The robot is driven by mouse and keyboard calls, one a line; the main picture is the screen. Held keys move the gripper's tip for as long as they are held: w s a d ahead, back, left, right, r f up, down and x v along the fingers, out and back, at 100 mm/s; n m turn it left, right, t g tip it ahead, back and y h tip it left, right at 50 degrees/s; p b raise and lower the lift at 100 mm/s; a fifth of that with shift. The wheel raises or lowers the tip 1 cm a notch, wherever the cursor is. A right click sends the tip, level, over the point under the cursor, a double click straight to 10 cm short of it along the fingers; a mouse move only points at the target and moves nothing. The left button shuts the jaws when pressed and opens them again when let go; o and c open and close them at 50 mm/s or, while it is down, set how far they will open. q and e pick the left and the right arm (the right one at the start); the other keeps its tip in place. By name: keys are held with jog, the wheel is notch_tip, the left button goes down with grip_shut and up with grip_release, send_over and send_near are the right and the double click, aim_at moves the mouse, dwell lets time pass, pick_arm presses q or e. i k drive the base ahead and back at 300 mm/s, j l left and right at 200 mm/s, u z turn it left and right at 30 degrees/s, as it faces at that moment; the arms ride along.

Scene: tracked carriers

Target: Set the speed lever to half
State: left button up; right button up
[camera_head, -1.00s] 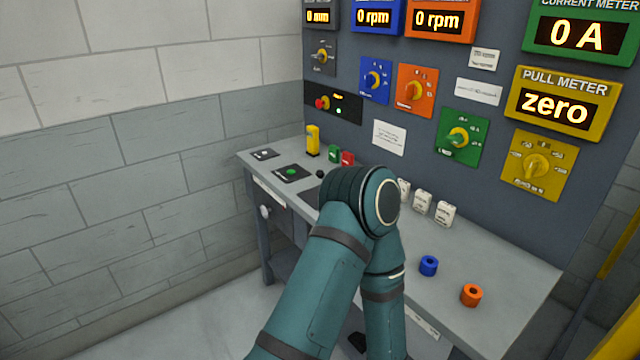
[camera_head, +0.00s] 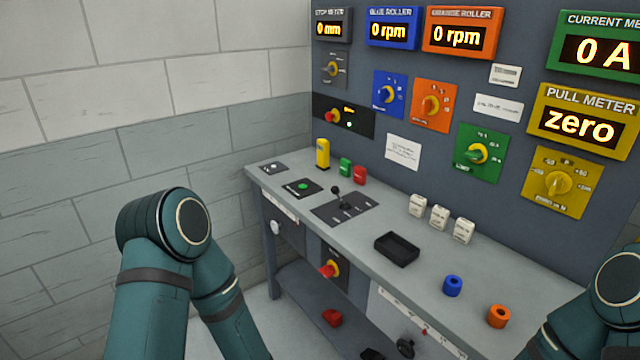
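The likely speed lever is a small black-knobbed lever (camera_head: 337,192) on a dark labelled plate (camera_head: 326,210) set in the bench top. Its knob leans toward the back left of the plate; the plate's markings are too small to read. My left arm shows at the lower left and my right arm at the lower right. Both grippers are outside the view. Nothing of mine touches the lever.
The grey bench (camera_head: 390,222) carries a black tray (camera_head: 397,249), white labelled blocks (camera_head: 439,217), a blue ring (camera_head: 452,286), an orange ring (camera_head: 498,316) and a yellow block (camera_head: 322,154). A panel of dials and meters stands behind.

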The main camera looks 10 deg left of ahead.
aim_at(335, 189)
jog(key=l+u, duration=0.3)
jog(key=u, duration=0.15)
jog(key=i+j, duration=0.35)
jog(key=j, duration=0.15)
jog(key=i+j, duration=0.65)
jog(key=j, duration=0.3)
jog(key=i+j+z, duration=0.2)
jog(key=j, duration=0.2)
jog(key=i+j+z, duration=0.2)
jog(key=j, duration=0.25)
jog(key=i+l, duration=0.05)
jog(key=i, duration=0.05)
